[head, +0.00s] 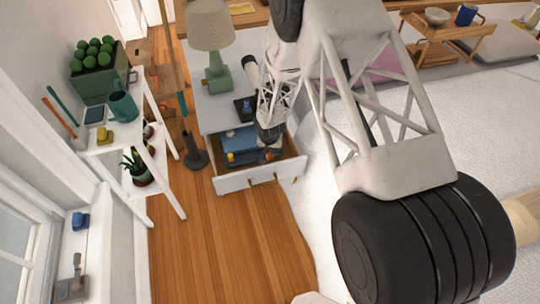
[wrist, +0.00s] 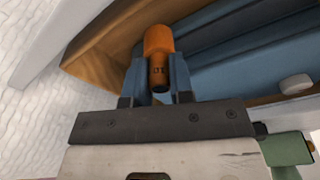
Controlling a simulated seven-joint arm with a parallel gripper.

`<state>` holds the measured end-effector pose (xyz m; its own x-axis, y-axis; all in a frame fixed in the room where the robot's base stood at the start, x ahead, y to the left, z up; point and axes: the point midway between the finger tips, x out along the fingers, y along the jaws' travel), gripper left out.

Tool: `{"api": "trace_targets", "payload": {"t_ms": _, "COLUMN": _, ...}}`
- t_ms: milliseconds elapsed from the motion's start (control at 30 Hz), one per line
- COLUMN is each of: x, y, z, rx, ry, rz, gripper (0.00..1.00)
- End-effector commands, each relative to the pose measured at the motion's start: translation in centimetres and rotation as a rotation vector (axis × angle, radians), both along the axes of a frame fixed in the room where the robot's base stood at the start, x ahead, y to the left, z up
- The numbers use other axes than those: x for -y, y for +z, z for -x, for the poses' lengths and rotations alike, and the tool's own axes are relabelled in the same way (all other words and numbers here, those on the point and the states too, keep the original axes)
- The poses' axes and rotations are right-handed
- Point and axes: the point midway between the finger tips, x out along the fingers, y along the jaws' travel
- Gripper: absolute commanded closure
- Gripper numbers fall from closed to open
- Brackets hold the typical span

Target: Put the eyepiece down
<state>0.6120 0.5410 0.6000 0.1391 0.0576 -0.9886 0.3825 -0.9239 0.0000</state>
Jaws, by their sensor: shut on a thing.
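The eyepiece (wrist: 158,42), a small cylinder with an orange end and a dark brown end, is held between the blue fingers of my gripper (wrist: 156,88) in the wrist view. My gripper (head: 270,153) reaches down into the open drawer (head: 262,177) of the white nightstand in the head view. There the eyepiece is small and largely hidden by my arm. The drawer has wooden sides and blue contents. I cannot tell whether the eyepiece touches anything below it.
A small yellow-orange item (head: 231,157) lies in the drawer's left part. A green lamp (head: 218,76) and a dark tray (head: 244,108) stand on the nightstand. A white shelf (head: 160,135) with plants is at left. A white bed (head: 400,110) lies at right.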

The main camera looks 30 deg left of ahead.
Motion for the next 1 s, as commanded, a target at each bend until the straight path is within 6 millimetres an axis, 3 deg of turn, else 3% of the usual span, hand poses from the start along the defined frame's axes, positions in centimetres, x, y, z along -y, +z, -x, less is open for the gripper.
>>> {"api": "trace_targets", "payload": {"t_ms": 533, "x": 0.0, "y": -3.9, "z": 0.0, "rx": 0.000, "ry": 0.000, "rz": 0.000, "gripper": 1.00}}
{"api": "trace_targets", "payload": {"t_ms": 1000, "x": 0.1, "y": -4.4, "z": 0.0, "rx": -0.001, "ry": 0.000, "rz": 0.000, "gripper": 1.00}}
